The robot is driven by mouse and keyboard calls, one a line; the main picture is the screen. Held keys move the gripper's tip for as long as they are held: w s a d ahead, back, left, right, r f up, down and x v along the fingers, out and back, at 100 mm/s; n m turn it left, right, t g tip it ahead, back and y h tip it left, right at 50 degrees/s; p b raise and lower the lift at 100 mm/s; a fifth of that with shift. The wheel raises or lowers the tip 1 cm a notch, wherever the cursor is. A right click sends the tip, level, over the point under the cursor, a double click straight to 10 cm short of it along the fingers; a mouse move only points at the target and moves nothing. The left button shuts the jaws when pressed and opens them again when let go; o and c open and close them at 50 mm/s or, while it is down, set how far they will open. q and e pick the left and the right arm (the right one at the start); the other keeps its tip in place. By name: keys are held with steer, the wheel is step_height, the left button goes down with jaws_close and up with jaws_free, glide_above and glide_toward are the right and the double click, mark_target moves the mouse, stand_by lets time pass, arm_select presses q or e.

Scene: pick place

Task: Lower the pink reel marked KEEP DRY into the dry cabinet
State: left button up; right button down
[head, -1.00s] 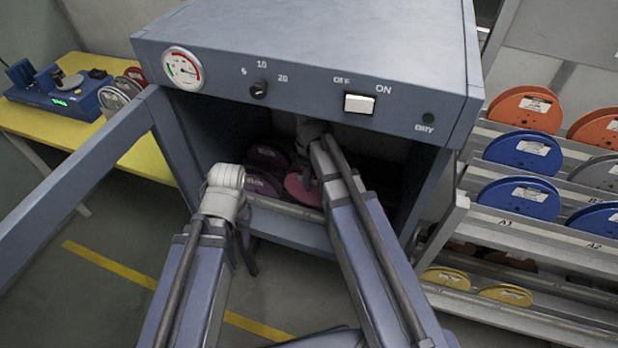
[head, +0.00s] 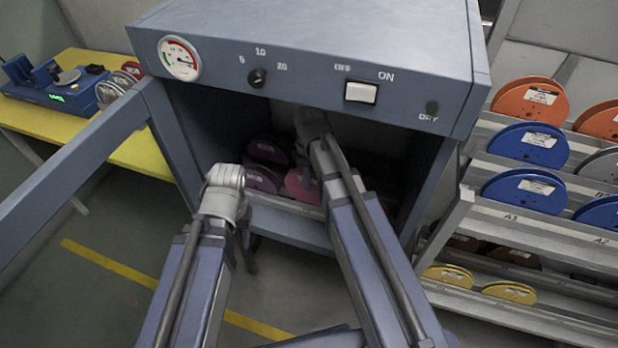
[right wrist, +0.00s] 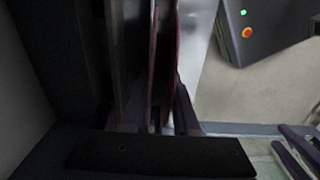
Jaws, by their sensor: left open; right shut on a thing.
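The pink reel (head: 300,186) is inside the open dry cabinet (head: 300,62), low in its dark interior and partly hidden by my right arm. My right gripper (head: 306,172) reaches into the cabinet and is shut on this reel; its fingers are mostly hidden in the head view. In the right wrist view a reddish reel (right wrist: 166,60) shows nearly edge-on between the fingers. I cannot read its label or tell whether it touches the cabinet floor. My left gripper (head: 248,262) is open, pointing down outside, in front of the cabinet's lower edge.
Purple reels (head: 262,180) stand inside the cabinet just left of the pink one. The cabinet door (head: 75,180) is swung open to the left. A yellow bench (head: 140,152) holds a blue device (head: 60,92). A reel rack (head: 500,210) stands close on the right.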

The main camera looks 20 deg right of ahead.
steer(key=shift+f+b, duration=0.95)
steer(key=shift+f, duration=0.1)
steer(key=shift+f+b, duration=0.3)
steer(key=shift+f+b, duration=0.7)
steer(key=shift+c, duration=1.4)
jaws_free()
step_height(320, 180, up, 8)
steer(key=p, duration=0.8)
steer(key=shift+r, duration=0.1)
